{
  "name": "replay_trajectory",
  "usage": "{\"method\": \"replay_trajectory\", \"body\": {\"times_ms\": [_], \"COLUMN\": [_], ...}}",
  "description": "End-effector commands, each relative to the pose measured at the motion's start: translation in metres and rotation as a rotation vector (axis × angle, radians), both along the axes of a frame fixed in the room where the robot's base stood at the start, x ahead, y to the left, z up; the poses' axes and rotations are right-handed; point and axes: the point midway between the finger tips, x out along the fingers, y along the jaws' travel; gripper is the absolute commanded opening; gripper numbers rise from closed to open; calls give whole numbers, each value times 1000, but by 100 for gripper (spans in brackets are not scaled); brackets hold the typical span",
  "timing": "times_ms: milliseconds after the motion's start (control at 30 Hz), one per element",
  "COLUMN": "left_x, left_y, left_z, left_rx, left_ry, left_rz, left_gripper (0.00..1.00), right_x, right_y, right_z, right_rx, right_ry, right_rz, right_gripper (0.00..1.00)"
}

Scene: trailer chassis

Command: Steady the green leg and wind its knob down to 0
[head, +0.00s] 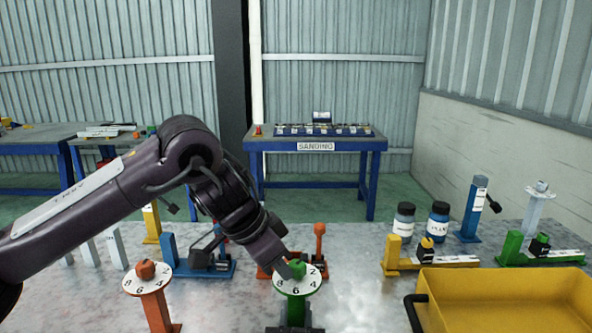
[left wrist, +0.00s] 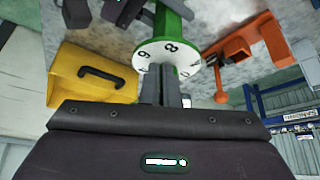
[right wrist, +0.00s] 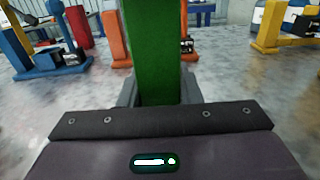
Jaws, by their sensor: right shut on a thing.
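The green leg (head: 292,309) stands upright at the front middle of the bench, with a white numbered dial (head: 312,284) and a green knob (head: 298,268) on top. My right gripper (right wrist: 158,92) is shut on the green post (right wrist: 153,45), low on the leg. My left gripper (head: 287,267) reaches down from the upper left to the knob. In the left wrist view its fingers (left wrist: 161,88) overlap the dial (left wrist: 150,52) and hide most of the knob. I cannot tell whether they grip it. The dial's pointer reading is not clear.
An orange leg with a dial (head: 150,290) stands left of the green one. A yellow bin (head: 500,300) is at the right front. Blue, yellow and green stands and two bottles (head: 403,219) are behind. A sanding table (head: 316,146) stands further back.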

Motion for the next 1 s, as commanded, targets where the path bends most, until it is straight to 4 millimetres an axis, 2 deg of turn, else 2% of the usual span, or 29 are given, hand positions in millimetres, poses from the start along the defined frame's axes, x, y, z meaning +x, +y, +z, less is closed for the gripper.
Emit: {"method": "replay_trajectory", "body": {"times_ms": [267, 733, 1000], "left_x": [-5, -5, -5], "left_y": [3, 5, 5], "left_z": [3, 54, 60], "left_rx": [-3, 1, 0], "left_ry": [-2, -4, 0], "left_rz": [-3, 0, 0], "left_gripper": [0, 0, 0], "right_x": [-1, 0, 0], "right_y": [3, 1, 0], "right_z": [0, 0, 0], "right_rx": [-2, 0, 0], "right_ry": [1, 1, 0], "right_rz": [7, 1, 0], "right_gripper": [0, 0, 0]}}
